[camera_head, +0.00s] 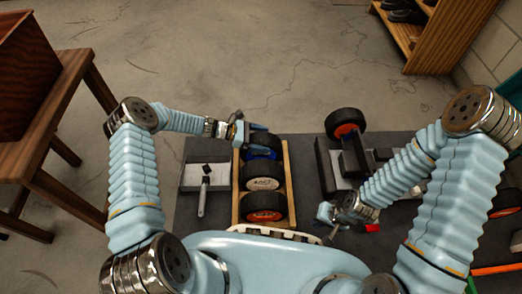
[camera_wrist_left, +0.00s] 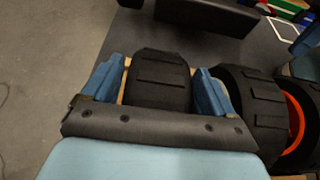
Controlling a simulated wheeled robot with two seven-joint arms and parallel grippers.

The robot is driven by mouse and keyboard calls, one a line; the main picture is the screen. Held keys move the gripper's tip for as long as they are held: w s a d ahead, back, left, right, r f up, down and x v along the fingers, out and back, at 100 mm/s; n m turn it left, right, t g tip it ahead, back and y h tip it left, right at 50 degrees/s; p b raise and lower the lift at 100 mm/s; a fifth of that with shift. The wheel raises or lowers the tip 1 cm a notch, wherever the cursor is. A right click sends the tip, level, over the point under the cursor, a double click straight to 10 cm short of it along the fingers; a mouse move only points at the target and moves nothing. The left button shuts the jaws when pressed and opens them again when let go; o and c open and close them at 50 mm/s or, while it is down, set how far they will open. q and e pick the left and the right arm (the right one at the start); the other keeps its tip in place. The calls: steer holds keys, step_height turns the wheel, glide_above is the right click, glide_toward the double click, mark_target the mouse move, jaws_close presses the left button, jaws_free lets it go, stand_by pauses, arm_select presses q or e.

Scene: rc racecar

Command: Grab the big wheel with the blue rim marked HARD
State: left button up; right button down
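The big wheel with the blue rim (camera_head: 262,151) stands at the far end of a wooden rack in the head view; any HARD marking is too small to read. Its black treaded tyre (camera_wrist_left: 160,82) shows in the left wrist view. My left gripper (camera_head: 248,132) is at the far side of this wheel. In the left wrist view my left gripper's blue fingers (camera_wrist_left: 155,88) are open on either side of the tyre, with narrow gaps visible. My right gripper (camera_head: 328,215) hangs low near the mat's middle, and its fingers are too small to judge.
The wooden rack (camera_head: 236,200) also holds a white-rimmed wheel (camera_head: 262,178) and an orange-rimmed wheel (camera_head: 264,207). A grey tray with a tool (camera_head: 203,190) lies left of it. A dark car (camera_head: 352,160) with an orange-rimmed wheel (camera_head: 345,123) stands to the right.

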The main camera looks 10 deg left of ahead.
arm_select(q)
steer(key=shift+r, duration=0.1)
steer(key=c, duration=1.6)
